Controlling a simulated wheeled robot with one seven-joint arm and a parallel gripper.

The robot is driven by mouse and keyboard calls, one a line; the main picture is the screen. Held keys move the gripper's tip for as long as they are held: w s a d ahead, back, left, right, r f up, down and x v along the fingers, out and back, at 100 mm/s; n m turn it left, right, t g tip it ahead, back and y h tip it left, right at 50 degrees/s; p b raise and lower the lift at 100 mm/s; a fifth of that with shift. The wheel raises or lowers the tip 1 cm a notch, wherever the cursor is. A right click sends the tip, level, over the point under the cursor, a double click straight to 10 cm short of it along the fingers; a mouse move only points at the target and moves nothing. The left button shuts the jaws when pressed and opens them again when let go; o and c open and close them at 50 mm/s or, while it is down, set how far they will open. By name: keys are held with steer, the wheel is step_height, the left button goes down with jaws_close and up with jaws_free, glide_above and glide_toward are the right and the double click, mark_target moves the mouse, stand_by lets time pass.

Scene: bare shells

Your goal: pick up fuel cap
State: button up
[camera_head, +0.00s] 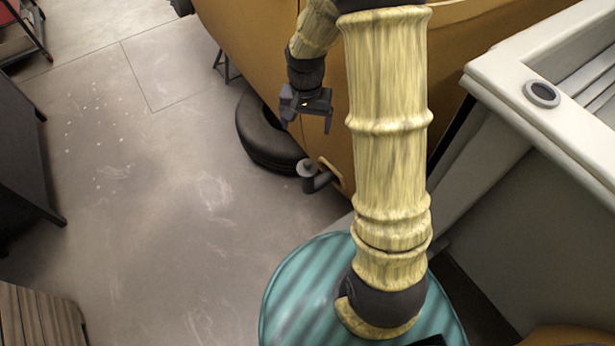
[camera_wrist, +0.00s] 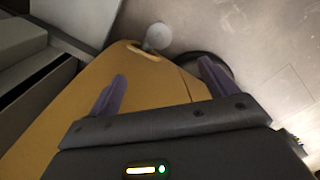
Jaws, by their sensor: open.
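A small round grey piece with a dark centre (camera_head: 542,94) lies on the pale top at the right and may be the fuel cap. A grey round knob on a dark stem (camera_head: 307,168) stands out from the orange body by a slot; it also shows in the wrist view (camera_wrist: 158,36). I cannot tell for sure which is the cap. My gripper (camera_head: 308,110) is open and empty, above and behind the knob in the head view, well left of the round piece. In the wrist view its fingers (camera_wrist: 162,74) are apart over the orange body.
The orange body (camera_head: 250,35) fills the back middle, with a black tyre (camera_head: 262,140) on the floor beside it. The white bench (camera_head: 495,82) stands close at the right. A dark cabinet (camera_head: 25,150) stands at the left. The grey floor (camera_head: 160,200) between is clear.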

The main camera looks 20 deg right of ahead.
steer(key=shift+w+f, duration=0.4)
steer(key=shift+f, duration=0.35)
steer(key=b, duration=0.1)
glide_toward(308, 162)
steer(key=f, duration=0.5)
steer(key=shift+w+a+f, duration=0.15)
steer(key=shift+w+a, duration=0.05)
steer(key=shift+a, duration=0.15)
steer(key=shift+d+f+b, duration=0.15)
steer(key=shift+f+b, duration=0.05)
steer(key=shift+f, duration=1.1)
steer(key=shift+d+f+b, duration=0.15)
steer(key=shift+f+b, duration=0.05)
steer(key=shift+f, duration=1.1)
